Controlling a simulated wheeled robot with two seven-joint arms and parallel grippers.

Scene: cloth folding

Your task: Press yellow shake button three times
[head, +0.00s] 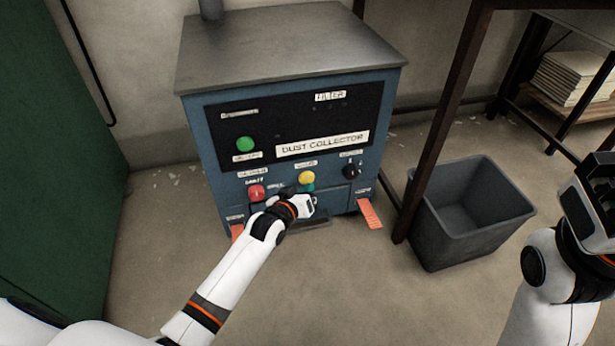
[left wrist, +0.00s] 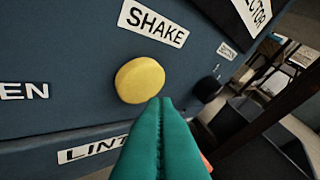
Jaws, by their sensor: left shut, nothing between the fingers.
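The yellow shake button (head: 306,178) is a round knob on the front of the blue dust collector (head: 212,150). In the left wrist view the yellow button (left wrist: 140,80) sits under a white SHAKE label (left wrist: 153,23). My left gripper (head: 308,188) is shut and empty, just below the button in the head view. Its teal fingertips (left wrist: 160,103) show at the button's lower right edge in the left wrist view; I cannot tell whether they touch it.
A green button (head: 245,144), a red button (head: 256,192) and a black knob (head: 351,171) are on the same panel. A grey bin (head: 470,215) stands right of the machine, beside a dark table leg (head: 440,130). The floor in front is clear.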

